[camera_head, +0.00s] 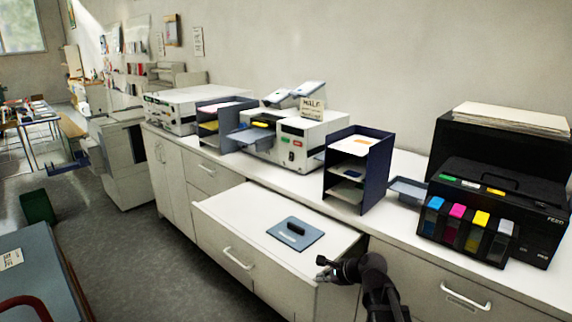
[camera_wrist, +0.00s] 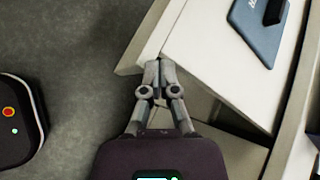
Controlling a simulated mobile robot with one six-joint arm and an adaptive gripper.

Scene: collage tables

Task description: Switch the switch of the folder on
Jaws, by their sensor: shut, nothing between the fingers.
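A white desktop machine (camera_head: 300,150), probably the folder, stands on the counter against the wall in the head view. A small card that seems to read "HALF" (camera_head: 312,106) sits on top of it. Its front has a green patch and a small red control (camera_head: 297,143); the switch's position is too small to tell. My gripper (camera_head: 322,268) is low at the front right corner of the open drawer, well apart from the machine. In the wrist view my gripper (camera_wrist: 157,66) has its fingertips together and empty, beside the drawer's edge.
The open drawer (camera_head: 225,205) juts out below the machine, with a blue-grey pad (camera_head: 310,240) bearing a dark block. A dark blue tray rack (camera_head: 375,170) and a black printer (camera_head: 500,200) stand to the right.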

